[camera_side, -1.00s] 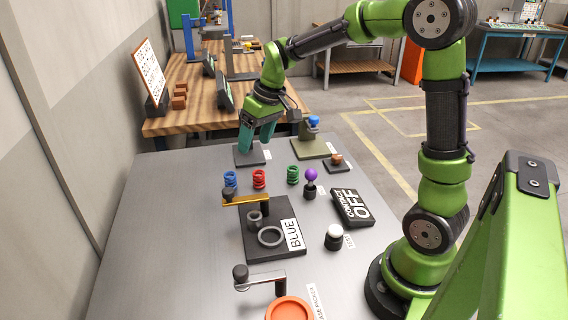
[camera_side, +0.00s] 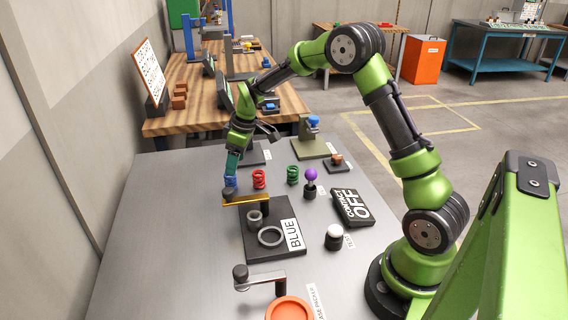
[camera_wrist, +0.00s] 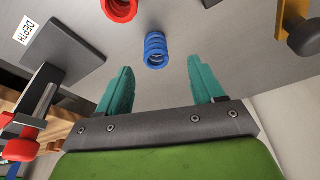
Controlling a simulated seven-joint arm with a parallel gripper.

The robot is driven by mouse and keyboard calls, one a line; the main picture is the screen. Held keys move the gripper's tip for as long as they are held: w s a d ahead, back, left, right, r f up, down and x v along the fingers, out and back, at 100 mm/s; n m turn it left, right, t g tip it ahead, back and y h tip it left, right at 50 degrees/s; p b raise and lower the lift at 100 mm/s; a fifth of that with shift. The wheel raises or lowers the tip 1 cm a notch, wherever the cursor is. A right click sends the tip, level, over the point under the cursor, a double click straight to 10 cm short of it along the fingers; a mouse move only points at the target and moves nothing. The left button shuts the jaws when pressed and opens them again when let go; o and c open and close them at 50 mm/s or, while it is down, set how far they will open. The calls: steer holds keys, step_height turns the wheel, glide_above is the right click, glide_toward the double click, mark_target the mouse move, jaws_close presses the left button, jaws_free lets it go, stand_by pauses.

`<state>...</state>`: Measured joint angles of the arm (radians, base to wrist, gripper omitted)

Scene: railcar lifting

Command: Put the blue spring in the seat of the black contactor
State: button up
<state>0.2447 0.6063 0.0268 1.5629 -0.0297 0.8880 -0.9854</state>
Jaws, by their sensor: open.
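The blue spring (camera_wrist: 157,50) stands on the grey table, just ahead of my open fingers in the wrist view. In the side view the blue spring (camera_side: 230,182) is partly hidden by my gripper (camera_side: 232,166), which is low over it. In the wrist view my gripper (camera_wrist: 163,92) has its two teal fingers apart, with nothing between them. The black contactor (camera_side: 274,246) lies nearer the side camera, with a "BLUE" label, a grey cup-like seat (camera_side: 255,219), a grey ring (camera_side: 270,237) and an orange lever (camera_side: 245,199).
A red spring (camera_side: 259,179) and a green spring (camera_side: 293,174) stand right of the blue one. A purple-knobbed post (camera_side: 311,176), a "CONTACT OFF" block (camera_side: 352,207) and a white button (camera_side: 334,236) are farther right. The table's left side is clear.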

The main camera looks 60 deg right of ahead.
steer(key=shift+w+x, duration=0.25)
steer(key=shift+x, duration=1.45)
steer(key=shift+w+x, duration=0.25)
steer(key=shift+x, duration=1.5)
steer(key=shift+d+r, duration=0.15)
steer(key=shift+r, duration=0.05)
jaws_close()
step_height(320, 180, up, 11)
steer(key=s+a+n, duration=0.2)
steer(key=s, duration=0.2)
steer(key=s+a+r+n+g, duration=0.1)
steer(key=s+a+n, duration=0.2)
steer(key=s, duration=0.1)
steer(key=s+a+n+y, duration=0.1)
steer(key=s+a+n, duration=0.1)
steer(key=s, duration=0.2)
steer(key=shift+s+a+r+n, duration=0.1)
steer(key=shift+a+r+n, duration=0.1)
steer(key=shift+r+n, duration=0.15)
steer(key=s+a+f+n+g, duration=0.3)
steer(key=s+a+n, duration=0.1)
steer(key=s+n, duration=0.55)
glide_above(271, 238)
steer(key=shift+n+y, duration=0.3)
steer(key=shift+y, duration=0.1)
step_height(271, 238, down, 8)
steer(key=shift+r, duration=0.2)
